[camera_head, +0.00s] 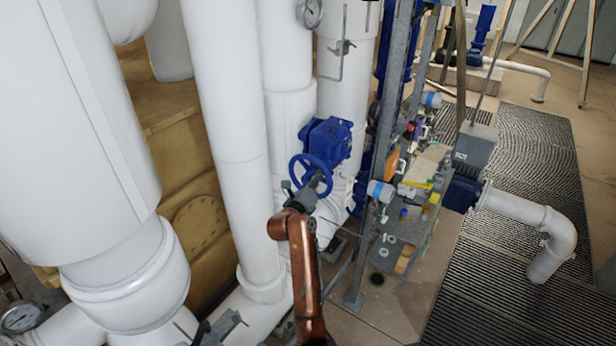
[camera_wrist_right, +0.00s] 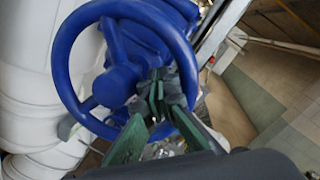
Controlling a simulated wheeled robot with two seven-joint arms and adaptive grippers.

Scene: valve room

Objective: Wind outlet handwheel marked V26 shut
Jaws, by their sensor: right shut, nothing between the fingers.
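A blue handwheel (camera_head: 311,174) sits on a blue valve body (camera_head: 328,138) on a white pipe. No V26 marking is legible. In the right wrist view the wheel (camera_wrist_right: 62,62) fills the upper left, with its hub and spokes showing. My right gripper (camera_head: 296,190) is at the wheel's lower side; its green fingers (camera_wrist_right: 162,92) reach inside the ring, shut with nothing between them. Contact with a spoke or the rim cannot be told. My left gripper (camera_head: 222,326) is a dark shape at the bottom edge, partly cut off; its jaw state is unclear.
Large white pipes (camera_head: 228,130) stand left of and behind the wheel. A grey metal rack (camera_head: 363,230) with a cluttered shelf stands close on the right. A grey-blue actuator on a white elbow pipe (camera_head: 530,212) is farther right. Floor grating (camera_head: 540,140) is open there.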

